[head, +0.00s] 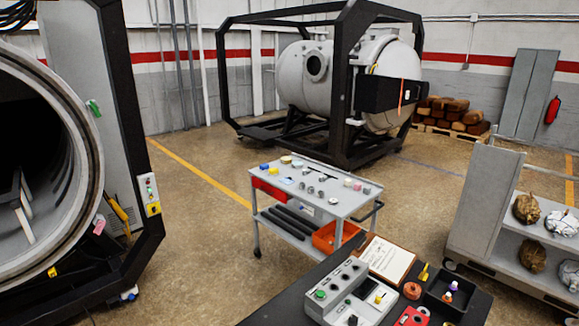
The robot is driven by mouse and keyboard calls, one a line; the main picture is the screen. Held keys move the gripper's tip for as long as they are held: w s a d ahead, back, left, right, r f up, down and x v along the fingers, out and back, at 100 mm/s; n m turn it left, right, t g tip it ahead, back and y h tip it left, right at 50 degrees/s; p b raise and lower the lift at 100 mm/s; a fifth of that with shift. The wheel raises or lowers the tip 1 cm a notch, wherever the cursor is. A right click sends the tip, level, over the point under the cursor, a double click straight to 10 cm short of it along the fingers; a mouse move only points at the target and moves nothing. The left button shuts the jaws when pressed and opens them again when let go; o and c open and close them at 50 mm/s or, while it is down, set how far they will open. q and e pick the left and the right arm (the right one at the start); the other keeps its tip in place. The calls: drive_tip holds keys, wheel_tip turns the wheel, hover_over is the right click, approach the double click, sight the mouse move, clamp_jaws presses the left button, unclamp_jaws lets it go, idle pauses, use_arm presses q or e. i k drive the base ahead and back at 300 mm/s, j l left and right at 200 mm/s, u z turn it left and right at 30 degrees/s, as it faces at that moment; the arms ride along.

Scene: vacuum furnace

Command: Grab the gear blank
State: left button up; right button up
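A grey two-tier cart (345,206) stands in the middle of the floor. Several small parts lie on its top, among them small grey metal pieces (310,190) near the middle. One of these may be the gear blank, but they are too small to tell. Yellow, blue and pinkish items lie around them. Neither of my grippers is in view.
An open furnace chamber (85,150) stands at the left, and a framed vacuum vessel (310,75) behind the cart. A dark desk (290,305) with a control box (345,290) and clipboard (386,258) is in front. A shelf unit (480,190) stands right. Floor left of the cart is clear.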

sight(332, 201)
drive_tip(key=i, duration=2.9)
drive_tip(key=i+z, duration=0.2)
drive_tip(key=i, duration=0.35)
drive_tip(key=i+j+z, duration=0.15)
drive_tip(key=i, duration=0.35)
drive_tip(key=i+j+z, duration=0.2)
drive_tip(key=i, duration=0.3)
